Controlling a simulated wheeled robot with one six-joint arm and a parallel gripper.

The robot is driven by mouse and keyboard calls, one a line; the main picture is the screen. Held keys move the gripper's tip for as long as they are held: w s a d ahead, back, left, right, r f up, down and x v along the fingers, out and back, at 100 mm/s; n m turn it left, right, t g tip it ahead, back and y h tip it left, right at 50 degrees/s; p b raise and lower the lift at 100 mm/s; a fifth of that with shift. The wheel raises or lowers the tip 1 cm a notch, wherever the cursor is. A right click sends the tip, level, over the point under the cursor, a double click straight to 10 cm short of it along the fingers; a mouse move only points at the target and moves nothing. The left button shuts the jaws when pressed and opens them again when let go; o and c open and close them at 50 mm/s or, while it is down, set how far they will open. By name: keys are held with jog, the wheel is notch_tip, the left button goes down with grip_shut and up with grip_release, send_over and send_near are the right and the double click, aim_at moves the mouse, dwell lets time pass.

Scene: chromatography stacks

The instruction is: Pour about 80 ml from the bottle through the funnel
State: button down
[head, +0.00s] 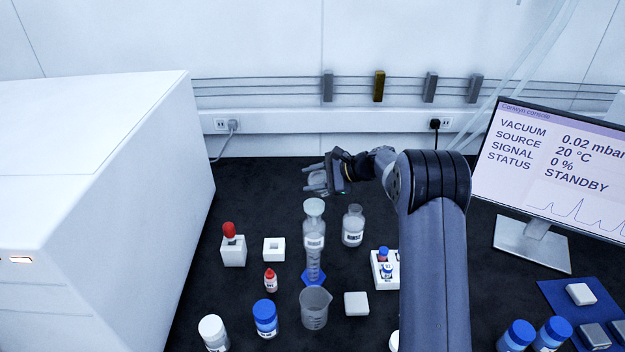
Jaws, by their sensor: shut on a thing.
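My gripper (318,178) is shut on a clear, greyish vessel (318,182) that looks like the bottle. The fingers partly hide it, and its tilt and contents are too small to tell. It is above and behind the pale funnel (314,207), apart from it in the picture. A second clear bottle (353,226), labelled RINSE, stands upright to the right of the funnel.
A clear beaker (314,310) stands in front of the blue foot. White blocks (356,304), a small red-capped bottle (271,282), blue-capped jars (265,318) and a vial rack (378,275) surround it. A white cabinet (90,190) bounds the left, a monitor (550,165) the right.

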jog(key=shift+f+b, duration=0.1)
jog(key=shift+b, duration=0.5)
jog(key=shift+n+t+b, duration=0.4)
jog(key=shift+b, duration=0.4)
jog(key=shift+f+n+b, duration=0.1)
jog(key=shift+n+b, duration=0.2)
jog(key=shift+b, duration=1.15)
jog(key=shift+t, duration=0.3)
jog(key=shift+s+f+n+t+b, duration=0.2)
jog(key=shift+f+n+t+b, duration=0.45)
jog(key=shift+b, duration=3)
jog(key=shift+s+n+t+b, duration=0.1)
jog(key=shift+n+t+b, duration=0.45)
jog(key=shift+b, duration=1.8)
jog(key=shift+r+n+b, duration=0.1)
jog(key=shift+n+b, duration=0.2)
jog(key=shift+b, duration=0.55)
jog(key=shift+a+b, duration=0.1)
jog(key=shift+b, duration=0.7)
